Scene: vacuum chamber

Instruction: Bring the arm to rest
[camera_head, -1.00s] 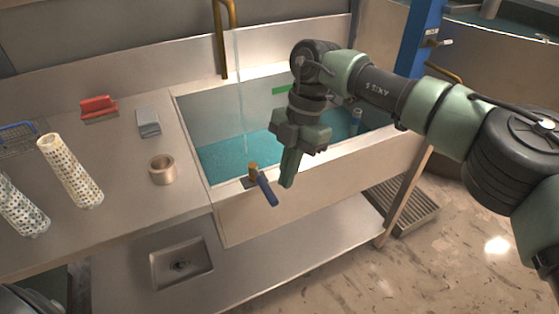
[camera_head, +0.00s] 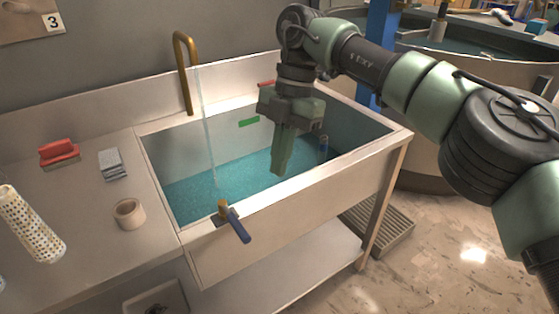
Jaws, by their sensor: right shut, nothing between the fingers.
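My right arm (camera_head: 420,90) comes in from the right in the head view and reaches over the steel sink. My right gripper (camera_head: 279,170) points down above the sink basin, its fingers together and nothing between them. The sink (camera_head: 300,190) holds blue-green water (camera_head: 190,197). A valve with a blue handle (camera_head: 237,226) sits on its front rim, near the gripper on its left. My left gripper is not in the view.
A brass spout (camera_head: 186,75) runs a thin stream of water into the basin. The counter holds a red-handled brush (camera_head: 59,153), a grey block (camera_head: 113,164), a tape roll (camera_head: 129,213) and a perforated tube (camera_head: 30,228). A round vat (camera_head: 480,60) stands back right.

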